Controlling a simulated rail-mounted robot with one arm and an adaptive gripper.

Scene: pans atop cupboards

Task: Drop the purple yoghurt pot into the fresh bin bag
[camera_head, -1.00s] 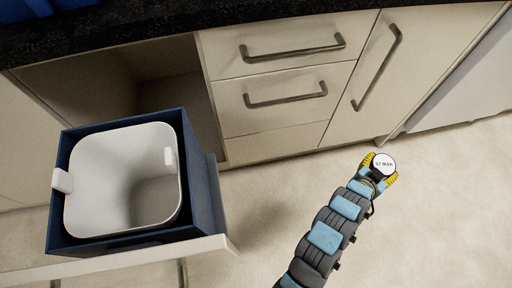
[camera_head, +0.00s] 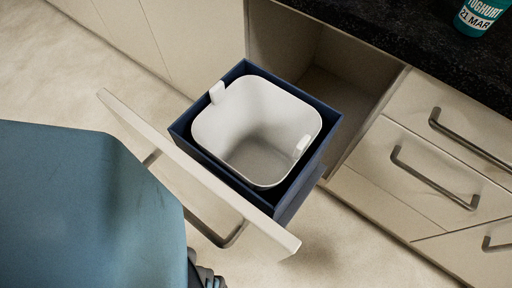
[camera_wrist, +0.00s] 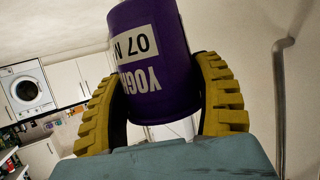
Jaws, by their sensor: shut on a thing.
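The purple yoghurt pot (camera_wrist: 178,80) is between the two yellow ribbed fingers of my gripper (camera_wrist: 160,88) in the wrist view. Its white label reads upside down, and its upper end is cut off by the frame. My gripper is shut on it. A white bin (camera_head: 240,150) with pale clips on its rim stands in a dark blue frame in the pulled-out drawer in the head view. The bin looks empty inside, and I cannot make out a separate bag. The pot and my fingers do not show in the head view.
The drawer front (camera_head: 180,165) sticks out over the floor, with a handle below. A teal yoghurt pot (camera_head: 482,14) stands on the dark counter (camera_head: 420,45) at upper right. Closed drawers (camera_head: 430,165) are at right. My blue arm fills the lower left.

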